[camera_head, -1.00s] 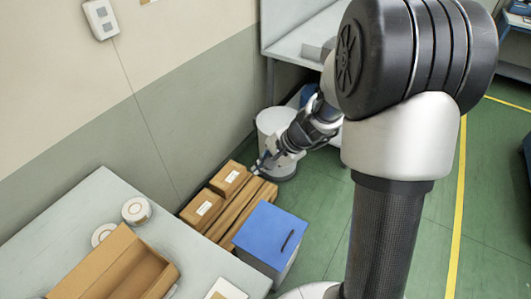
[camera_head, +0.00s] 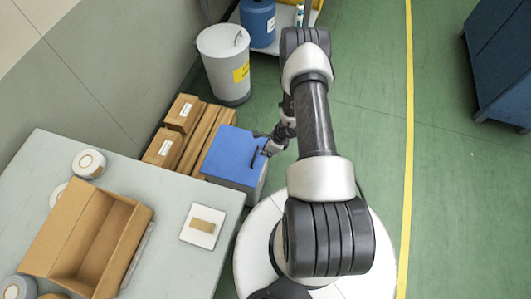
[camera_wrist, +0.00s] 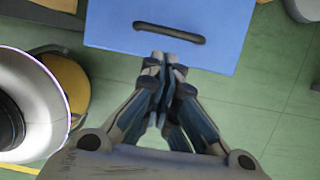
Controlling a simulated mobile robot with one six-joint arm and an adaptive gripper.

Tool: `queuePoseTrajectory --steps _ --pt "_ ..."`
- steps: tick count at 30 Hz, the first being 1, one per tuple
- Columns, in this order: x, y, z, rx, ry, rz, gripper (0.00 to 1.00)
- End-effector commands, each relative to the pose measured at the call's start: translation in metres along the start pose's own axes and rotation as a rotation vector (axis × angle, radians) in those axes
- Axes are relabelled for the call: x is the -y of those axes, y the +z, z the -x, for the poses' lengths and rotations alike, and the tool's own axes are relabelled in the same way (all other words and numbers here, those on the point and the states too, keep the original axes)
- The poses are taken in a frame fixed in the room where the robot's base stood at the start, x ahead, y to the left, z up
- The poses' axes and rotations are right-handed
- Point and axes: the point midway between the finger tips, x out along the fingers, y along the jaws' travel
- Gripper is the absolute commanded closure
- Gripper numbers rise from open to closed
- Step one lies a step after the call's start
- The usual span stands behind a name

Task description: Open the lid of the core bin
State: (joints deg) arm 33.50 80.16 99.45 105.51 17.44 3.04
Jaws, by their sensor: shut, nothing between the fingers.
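A floor bin with a flat blue lid (camera_head: 230,152) stands beside the table, its lid lying shut on the grey body. A dark bar handle (camera_head: 255,157) sits near the lid's right edge. The handle (camera_wrist: 170,33) also shows in the wrist view, across the blue lid (camera_wrist: 225,35). My gripper (camera_head: 259,134) is at the lid's right edge, close to the handle. In the wrist view my gripper (camera_wrist: 165,60) has its fingertips together and empty, just below the handle. Whether they touch the lid I cannot tell.
Cardboard boxes (camera_head: 184,112) stand left of the bin. A grey round bin (camera_head: 228,75) with a lid and yellow label stands behind. The table (camera_head: 165,240) at left holds an open carton (camera_head: 55,225) and rolls.

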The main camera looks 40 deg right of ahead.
Motion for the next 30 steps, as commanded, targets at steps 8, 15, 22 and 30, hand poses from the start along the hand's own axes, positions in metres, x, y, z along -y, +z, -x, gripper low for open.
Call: queuePoseTrajectory --steps 8,15,22,30 --pt "-0.001 -0.001 -0.056 0.000 0.001 0.003 1.00" --pt "0.000 0.000 -0.077 0.001 0.000 0.003 1.00" --pt "0.000 0.001 -0.078 0.001 0.000 0.003 1.00" --pt "-0.001 0.003 -0.076 -0.006 0.000 0.004 1.00"
